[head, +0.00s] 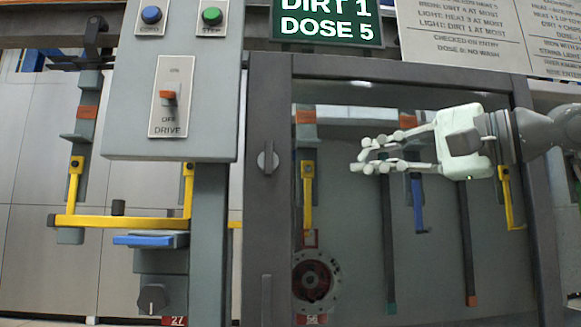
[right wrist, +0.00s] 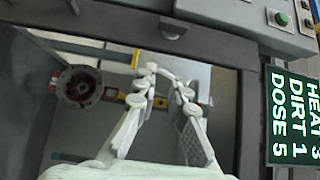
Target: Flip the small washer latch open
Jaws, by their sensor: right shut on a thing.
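The small latch (head: 268,157) is a round grey knob with an upright bar, on the dark left post of the washer's window frame in the head view. A dark lump on the frame in the right wrist view (right wrist: 173,27) looks like the same latch. My right gripper (head: 361,162) reaches in from the right in front of the window, its fingers pointing left. It is clearly apart from the latch. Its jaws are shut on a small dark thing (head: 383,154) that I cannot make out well. My left gripper is not in view.
A grey control box (head: 200,60) with a drive switch (head: 168,97) hangs left of the post. A green sign (head: 325,22) is above the window. Yellow hooks (head: 307,195), a blue hook (head: 418,205) and a red round part (head: 316,278) show around the window.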

